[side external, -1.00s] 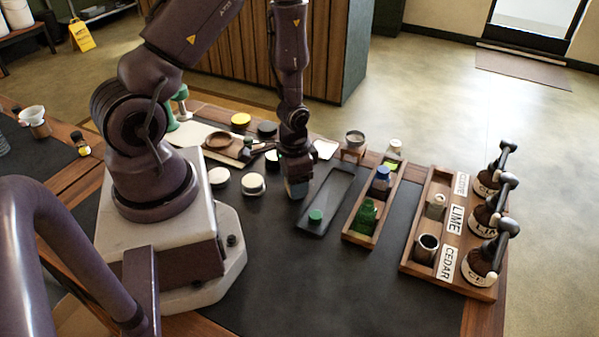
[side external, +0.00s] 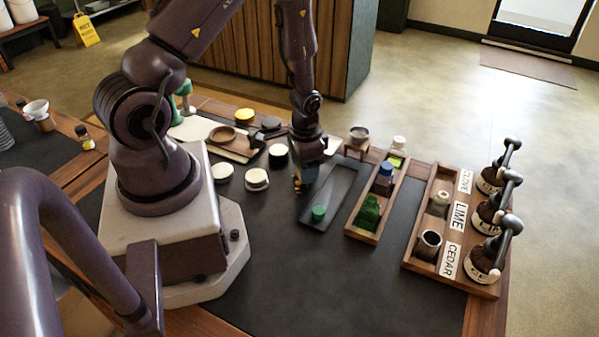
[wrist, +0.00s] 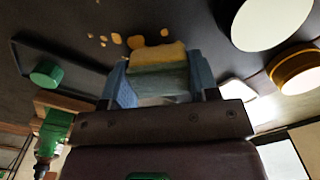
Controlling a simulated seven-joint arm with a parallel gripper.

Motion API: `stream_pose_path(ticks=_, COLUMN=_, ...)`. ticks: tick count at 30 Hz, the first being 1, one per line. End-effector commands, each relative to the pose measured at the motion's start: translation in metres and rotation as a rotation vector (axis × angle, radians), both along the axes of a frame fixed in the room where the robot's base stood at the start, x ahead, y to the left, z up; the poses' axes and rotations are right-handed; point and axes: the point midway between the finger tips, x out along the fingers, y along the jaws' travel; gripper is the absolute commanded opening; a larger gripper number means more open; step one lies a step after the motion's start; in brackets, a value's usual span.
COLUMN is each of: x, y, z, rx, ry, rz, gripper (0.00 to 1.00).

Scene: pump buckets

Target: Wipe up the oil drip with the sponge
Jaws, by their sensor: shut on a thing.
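My gripper (side external: 304,180) is low over the dark mat, just left of the dark tray. In the wrist view its blue fingers (wrist: 160,82) are shut on the sponge (wrist: 160,72), which has a yellow layer and a green layer. The oil drip (wrist: 136,42) shows there as several amber spots on the dark mat beside the sponge's yellow face. In the side view a small amber patch (side external: 297,184) shows at the gripper's left; I cannot tell whether it is oil or sponge. Whether the sponge touches the mat is unclear.
The dark tray (side external: 343,188) with a green cap (side external: 318,213) lies close on the right. Beyond it stand a wooden bottle rack (side external: 362,236) and a labelled pump rack (side external: 470,286). White lids (side external: 257,178) lie to the left. The front mat is clear.

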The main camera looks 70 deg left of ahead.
Motion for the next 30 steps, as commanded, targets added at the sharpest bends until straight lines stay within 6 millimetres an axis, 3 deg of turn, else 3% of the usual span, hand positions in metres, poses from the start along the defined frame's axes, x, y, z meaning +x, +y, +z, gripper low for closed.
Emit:
stream_pose_path(ticks=7, x=0.016, y=0.017, z=0.0, rx=0.0, ry=0.001, rz=0.002, gripper=0.32)
stream_pose_path(ticks=30, x=-0.037, y=-0.037, z=-0.002, rx=-0.003, ry=0.006, rz=-0.004, gripper=0.32)
